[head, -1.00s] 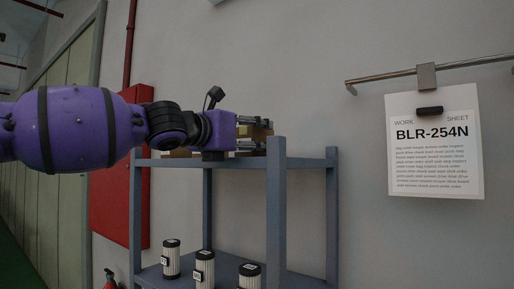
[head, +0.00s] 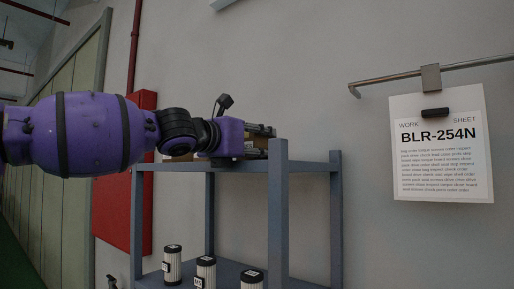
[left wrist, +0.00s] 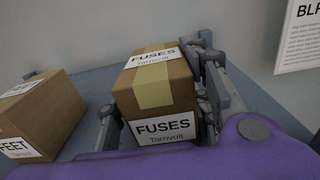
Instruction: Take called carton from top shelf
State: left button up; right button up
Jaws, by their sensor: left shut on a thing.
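In the left wrist view, a brown carton (left wrist: 163,82) with yellow tape and labels reading FUSES Tarnvolt stands on the blue-grey top shelf (left wrist: 86,86). My left gripper (left wrist: 158,92) has a finger on each side of this carton and is shut on it. In the head view, my left gripper (head: 262,142) is at the top of the shelf rack (head: 278,205), partly behind its near post; the carton is mostly hidden there. The work sheet (head: 438,150) on the wall reads BLR-254N. My right gripper is not in view.
A second carton (left wrist: 40,115), its label partly readable as FEET, stands left of the held one with a gap. Several white ribbed cylinders (head: 205,273) stand on the lower shelf. A red cabinet (head: 113,215) and a wall rail (head: 440,71) are nearby.

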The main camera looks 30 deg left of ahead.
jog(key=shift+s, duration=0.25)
